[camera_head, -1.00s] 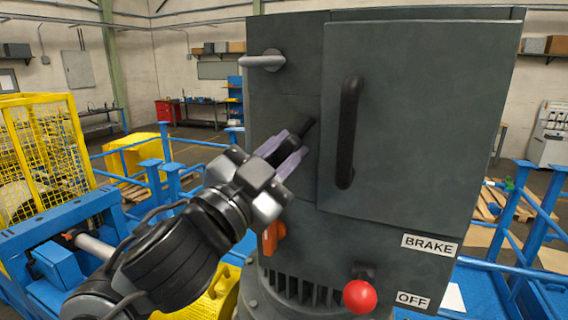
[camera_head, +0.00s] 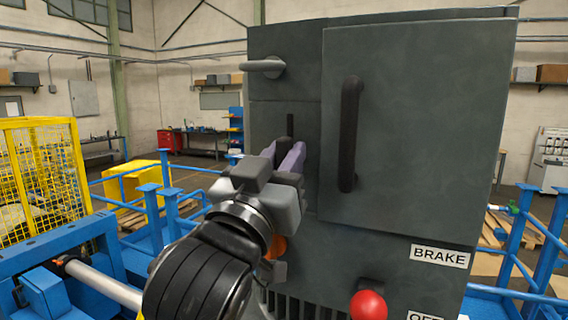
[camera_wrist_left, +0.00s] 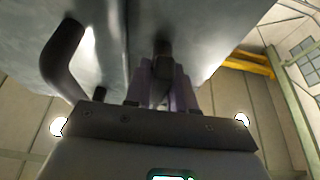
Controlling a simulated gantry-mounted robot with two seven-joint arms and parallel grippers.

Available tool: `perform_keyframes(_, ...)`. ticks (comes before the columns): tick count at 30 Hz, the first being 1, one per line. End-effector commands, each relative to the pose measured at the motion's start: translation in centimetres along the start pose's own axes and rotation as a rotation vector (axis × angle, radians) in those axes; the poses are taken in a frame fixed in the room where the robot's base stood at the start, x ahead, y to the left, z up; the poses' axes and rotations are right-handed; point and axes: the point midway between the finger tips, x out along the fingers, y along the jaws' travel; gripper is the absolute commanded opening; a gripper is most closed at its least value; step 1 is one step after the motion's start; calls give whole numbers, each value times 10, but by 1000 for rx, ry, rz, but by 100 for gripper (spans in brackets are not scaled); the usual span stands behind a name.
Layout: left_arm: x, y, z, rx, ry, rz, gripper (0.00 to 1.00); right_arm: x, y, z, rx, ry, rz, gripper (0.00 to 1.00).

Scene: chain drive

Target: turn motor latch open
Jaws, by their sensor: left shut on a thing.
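The motor latch (camera_head: 290,124) is a small dark bar on the narrow left panel of the grey motor housing (camera_head: 420,130). Its visible upper part stands upright. My left gripper (camera_head: 289,154), with purple fingers, is shut on the latch, and the fingers hide its lower part. In the left wrist view the dark latch (camera_wrist_left: 162,60) shows between the two purple fingers (camera_wrist_left: 160,88). My right gripper is in no view.
A black door handle (camera_head: 349,135) stands out just right of my gripper. A grey peg-like handle (camera_head: 263,66) sticks out above. A red-knobbed brake lever (camera_head: 368,304) and an orange part (camera_head: 276,246) are below. Blue railings (camera_head: 152,210) stand at the left.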

Motion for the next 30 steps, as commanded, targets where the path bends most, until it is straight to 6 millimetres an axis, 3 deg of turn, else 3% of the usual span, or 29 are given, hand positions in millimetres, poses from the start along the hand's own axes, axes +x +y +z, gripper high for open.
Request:
perform_keyframes(12,0,0,-1,-11,1,-4,0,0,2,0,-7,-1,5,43)
perform_keyframes(13,0,0,-1,-11,1,-4,26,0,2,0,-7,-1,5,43)
perform_keyframes(17,0,0,-1,-10,1,-4,45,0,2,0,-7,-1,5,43)
perform_keyframes(30,-9,0,1,-8,1,-3,45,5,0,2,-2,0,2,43)
